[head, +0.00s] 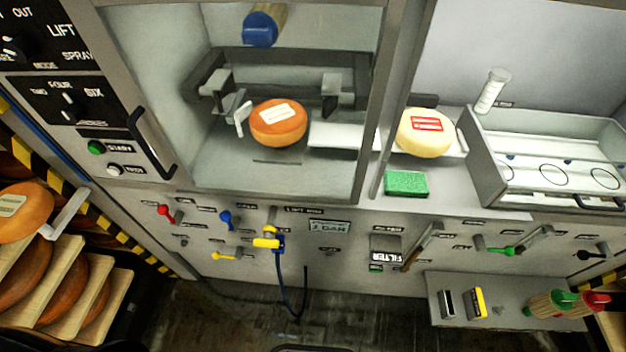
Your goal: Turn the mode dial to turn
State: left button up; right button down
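The mode dial (13,50) is a dark knob with a light pointer on a black panel at the upper left, cut by the picture's left edge. Labels OUT, LIFT and SPRAY stand around it, with MODE below. A turn label is not readable; the panel's left part is out of view. The exact pointer direction is too small to tell. Neither of my grippers can be made out in the head view.
Below is a second dial (69,104) marked two, four, six, with a green button (95,147) and a door handle (152,145). An orange cheese wheel (278,132) sits in the open cabinet; a pale one (424,143) stands right. Racked wheels stand at left.

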aim_at(22, 49)
jog(key=u, duration=1.6)
